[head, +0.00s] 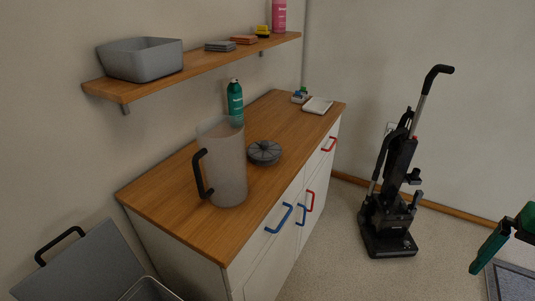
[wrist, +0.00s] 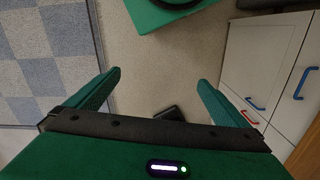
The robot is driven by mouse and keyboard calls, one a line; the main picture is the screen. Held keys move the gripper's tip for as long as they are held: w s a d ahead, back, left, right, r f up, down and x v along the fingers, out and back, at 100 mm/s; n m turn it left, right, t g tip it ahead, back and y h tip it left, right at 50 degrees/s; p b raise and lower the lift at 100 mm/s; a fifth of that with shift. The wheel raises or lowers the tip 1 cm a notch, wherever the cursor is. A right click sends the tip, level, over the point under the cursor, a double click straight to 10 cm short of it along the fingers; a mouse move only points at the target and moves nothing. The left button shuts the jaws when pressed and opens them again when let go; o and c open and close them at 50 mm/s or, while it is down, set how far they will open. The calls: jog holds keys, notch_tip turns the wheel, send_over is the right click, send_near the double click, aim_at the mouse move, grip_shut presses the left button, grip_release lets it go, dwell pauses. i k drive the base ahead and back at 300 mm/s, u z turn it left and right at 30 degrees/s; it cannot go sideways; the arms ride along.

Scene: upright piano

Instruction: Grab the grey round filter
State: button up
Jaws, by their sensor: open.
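The grey round filter (head: 264,152) lies flat on the wooden countertop (head: 180,185) in the head view, just right of a tall translucent pitcher (head: 222,165) with a black handle. My gripper (head: 506,240) shows at the right edge of the head view, well away from the counter and in front of the upright vacuum. In the wrist view my gripper (wrist: 160,80) has its two green fingers wide apart, with only floor between them. The filter does not show in the wrist view.
A green bottle (head: 235,100) stands behind the filter. A wall shelf (head: 200,65) with a grey bin (head: 140,60) hangs above the counter. A black upright vacuum (head: 392,190) stands right of the cabinet. The counter right of the filter is mostly clear.

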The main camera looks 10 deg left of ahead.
aim_at(262, 153)
jog(key=u, duration=1.95)
jog(key=k, duration=1.2)
jog(key=z, duration=0.95)
jog(key=i, duration=1)
jog(key=u, duration=0.05)
